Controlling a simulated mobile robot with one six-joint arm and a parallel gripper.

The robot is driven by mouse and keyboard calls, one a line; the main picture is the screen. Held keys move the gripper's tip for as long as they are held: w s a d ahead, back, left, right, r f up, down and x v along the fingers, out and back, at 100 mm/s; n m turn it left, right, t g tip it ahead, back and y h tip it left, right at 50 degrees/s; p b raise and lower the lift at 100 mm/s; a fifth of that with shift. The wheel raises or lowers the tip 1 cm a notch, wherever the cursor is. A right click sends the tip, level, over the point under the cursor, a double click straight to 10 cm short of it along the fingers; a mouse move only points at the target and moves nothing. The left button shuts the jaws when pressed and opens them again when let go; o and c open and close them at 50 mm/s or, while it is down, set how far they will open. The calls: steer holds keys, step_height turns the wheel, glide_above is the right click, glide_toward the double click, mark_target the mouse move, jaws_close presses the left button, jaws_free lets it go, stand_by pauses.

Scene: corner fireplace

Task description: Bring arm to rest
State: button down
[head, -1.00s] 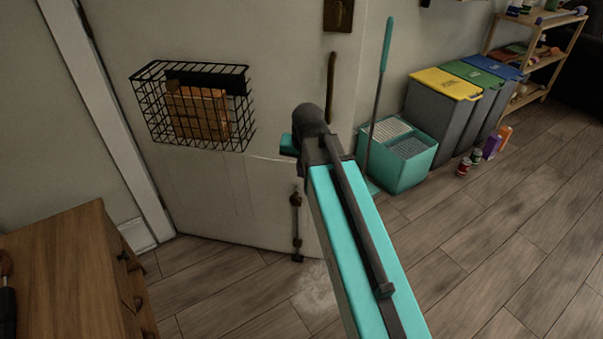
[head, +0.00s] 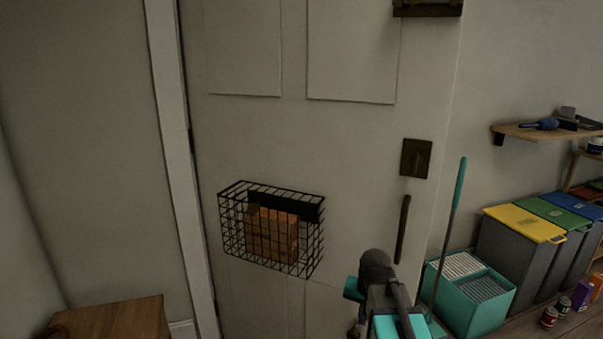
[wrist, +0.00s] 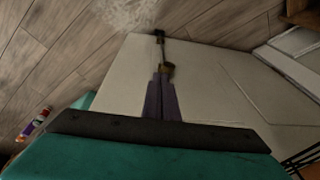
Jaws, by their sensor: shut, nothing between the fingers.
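My gripper (wrist: 162,78) shows in the wrist view as two dark fingers lying together, shut and empty. It points toward the lower part of the pale door, with a dark door bolt in line beyond the fingertips. In the head view my teal and dark arm stands at the bottom, right of centre, in front of the door (head: 350,140). The gripper's fingers are hidden there behind the arm.
A black wire basket (head: 230,250) holding a brown block-like thing hangs on the door. A teal mop bucket (head: 470,307) and lidded bins (head: 520,250) stand right. A wooden cabinet (head: 115,318) is at lower left. Wood floor (wrist: 60,50) shows in the wrist view.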

steer(key=s+f+n+g+p, duration=0.1)
steer(key=s+f+p, duration=0.3)
steer(key=s+f, duration=0.4)
steer(key=s+a+f+n+g+p, duration=0.1)
steer(key=s+f+g+p, duration=0.3)
steer(key=s, duration=1.2)
steer(key=s+f+n+g+p, duration=0.3)
steer(key=s+f+p, duration=0.3)
steer(key=s+f, duration=0.6)
steer(key=shift+s+a+f, duration=0.15)
steer(key=shift+s+a, duration=0.15)
steer(key=shift+s, duration=0.2)
